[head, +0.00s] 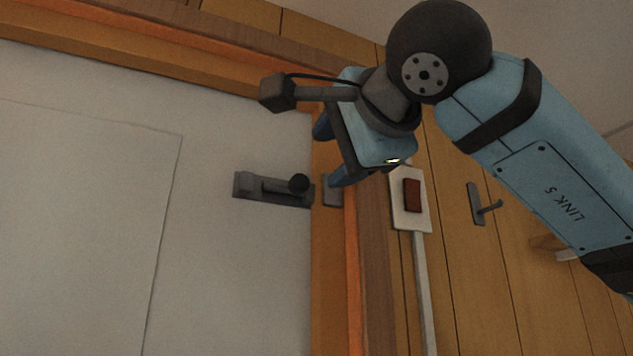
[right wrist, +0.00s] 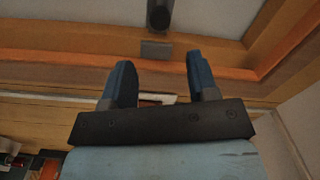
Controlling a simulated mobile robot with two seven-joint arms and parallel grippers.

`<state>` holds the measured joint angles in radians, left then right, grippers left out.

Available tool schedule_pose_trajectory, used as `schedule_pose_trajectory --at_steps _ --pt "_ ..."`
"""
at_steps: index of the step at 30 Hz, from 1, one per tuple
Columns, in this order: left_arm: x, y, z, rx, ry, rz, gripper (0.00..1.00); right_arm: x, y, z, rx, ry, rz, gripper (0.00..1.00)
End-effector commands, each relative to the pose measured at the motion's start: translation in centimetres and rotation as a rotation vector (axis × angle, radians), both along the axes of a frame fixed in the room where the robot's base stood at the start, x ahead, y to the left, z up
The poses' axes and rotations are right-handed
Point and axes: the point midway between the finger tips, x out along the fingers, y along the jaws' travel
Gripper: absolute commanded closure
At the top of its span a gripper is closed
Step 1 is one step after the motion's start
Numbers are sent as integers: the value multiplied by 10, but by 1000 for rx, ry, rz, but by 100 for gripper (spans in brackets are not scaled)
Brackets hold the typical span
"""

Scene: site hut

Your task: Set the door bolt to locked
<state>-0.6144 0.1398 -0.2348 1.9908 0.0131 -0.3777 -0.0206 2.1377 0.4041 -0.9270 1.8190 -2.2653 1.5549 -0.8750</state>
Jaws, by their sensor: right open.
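The door bolt (head: 250,187) is a dark grey plate with a sliding bar and a round black knob (head: 299,183), mounted on the white door near its right edge. A small grey keeper (head: 329,192) sits on the orange-brown door frame just right of it. In the right wrist view the bolt's dark end (right wrist: 160,16) is at the top, with a gap between it and the keeper (right wrist: 156,49). My right gripper (head: 327,153) is open and empty beside the frame, above and right of the knob, its blue fingers apart (right wrist: 160,80). My left gripper is out of view.
A white switch plate with a red rocker (head: 412,196) is on the plank wall right of the frame, with conduit (head: 423,290) below. A grey hook (head: 484,205) hangs farther right. The door face (head: 80,220) left of the bolt is clear.

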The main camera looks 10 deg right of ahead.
Motion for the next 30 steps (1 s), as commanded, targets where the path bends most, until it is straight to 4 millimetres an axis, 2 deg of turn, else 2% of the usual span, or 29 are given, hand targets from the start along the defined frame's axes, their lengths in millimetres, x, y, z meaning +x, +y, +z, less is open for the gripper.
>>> schedule_pose_trajectory --at_steps 3,9,30 --pt "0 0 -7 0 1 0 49 -20 -7 -1 1 -2 0 46" --pt "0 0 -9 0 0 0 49 -36 -12 0 0 0 0 46" --pt "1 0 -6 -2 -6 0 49 -37 -13 0 0 0 0 46"
